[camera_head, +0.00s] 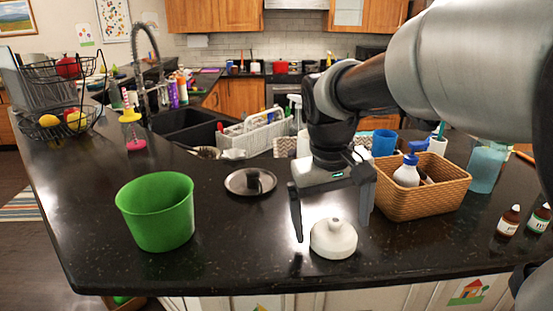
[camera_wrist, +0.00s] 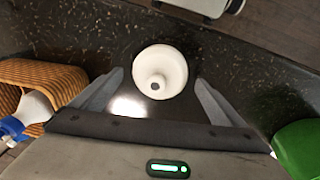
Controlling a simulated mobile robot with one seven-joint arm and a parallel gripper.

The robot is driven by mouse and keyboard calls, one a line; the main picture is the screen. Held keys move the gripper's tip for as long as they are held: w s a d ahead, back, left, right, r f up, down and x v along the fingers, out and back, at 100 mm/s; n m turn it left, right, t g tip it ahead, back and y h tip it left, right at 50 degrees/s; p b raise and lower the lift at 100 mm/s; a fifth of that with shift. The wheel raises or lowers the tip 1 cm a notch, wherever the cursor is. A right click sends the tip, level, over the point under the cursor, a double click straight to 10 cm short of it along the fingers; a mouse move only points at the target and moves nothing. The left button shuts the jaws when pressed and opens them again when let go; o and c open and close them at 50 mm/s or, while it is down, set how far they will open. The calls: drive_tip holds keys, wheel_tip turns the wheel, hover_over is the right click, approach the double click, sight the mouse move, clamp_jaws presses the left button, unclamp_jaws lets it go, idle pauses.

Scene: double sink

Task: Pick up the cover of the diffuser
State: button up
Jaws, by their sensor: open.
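A white, round diffuser cover (camera_head: 334,240) with a short neck on top sits on the black counter near its front edge. In the wrist view the cover (camera_wrist: 160,72) lies ahead of and between my two fingers, with the neck's dark opening facing the camera. My gripper (camera_head: 332,226) is open and empty, pointing down over the counter. The cover is not touched by the fingers as far as I can see. No separate diffuser base is clearly identifiable.
Small brown bottles (camera_head: 509,221) stand far right. The counter (camera_head: 225,255) between bin and cover is clear.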

drive_tip(key=shift+d+f, duration=0.1)
drive_tip(key=shift+f, duration=0.35)
drive_tip(key=shift+c, duration=0.2)
drive_tip(key=c, duration=1.1)
drive_tip(key=shift+r, duration=0.15)
